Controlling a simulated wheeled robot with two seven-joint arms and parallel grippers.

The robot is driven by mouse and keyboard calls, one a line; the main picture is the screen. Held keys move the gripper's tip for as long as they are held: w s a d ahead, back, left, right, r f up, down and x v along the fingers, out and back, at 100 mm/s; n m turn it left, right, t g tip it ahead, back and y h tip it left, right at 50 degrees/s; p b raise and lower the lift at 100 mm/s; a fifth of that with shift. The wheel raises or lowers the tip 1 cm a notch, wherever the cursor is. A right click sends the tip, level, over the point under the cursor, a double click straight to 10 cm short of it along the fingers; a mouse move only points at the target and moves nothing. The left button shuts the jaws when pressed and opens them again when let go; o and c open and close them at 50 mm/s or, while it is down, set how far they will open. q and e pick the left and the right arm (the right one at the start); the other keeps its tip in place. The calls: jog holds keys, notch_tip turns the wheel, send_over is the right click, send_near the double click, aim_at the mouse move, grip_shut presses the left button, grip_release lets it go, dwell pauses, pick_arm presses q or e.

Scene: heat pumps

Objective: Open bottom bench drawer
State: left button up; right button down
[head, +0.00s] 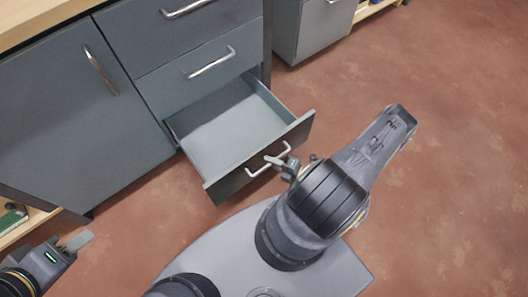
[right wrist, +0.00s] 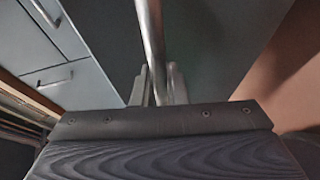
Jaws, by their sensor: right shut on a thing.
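The bottom bench drawer (head: 228,128) is pulled well out from the grey bench in the head view, and its inside is empty. Its silver bar handle (head: 258,171) runs across the drawer front. My right gripper (head: 281,160) is at the right part of this handle and shut on it. In the right wrist view the handle bar (right wrist: 151,45) passes between the two fingers (right wrist: 159,86). My left gripper (head: 77,241) is at the lower left of the head view, away from the drawer; its finger gap cannot be made out.
Above the open drawer are a shut middle drawer (head: 200,72) and a shut upper drawer (head: 170,25). A cupboard door (head: 70,120) with a handle is to the left. Another grey cabinet (head: 315,30) stands at the back. The reddish floor (head: 450,130) is clear on the right.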

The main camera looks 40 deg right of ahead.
jog(key=shift+s, duration=0.4)
jog(key=c, duration=1.5)
grip_release()
jog(key=shift+o, duration=0.2)
jog(key=v, duration=0.7)
jog(key=shift+s+d+p, duration=0.15)
jog(key=shift+s+p, duration=0.15)
jog(key=shift+p, duration=0.15)
jog(key=shift+r, duration=0.1)
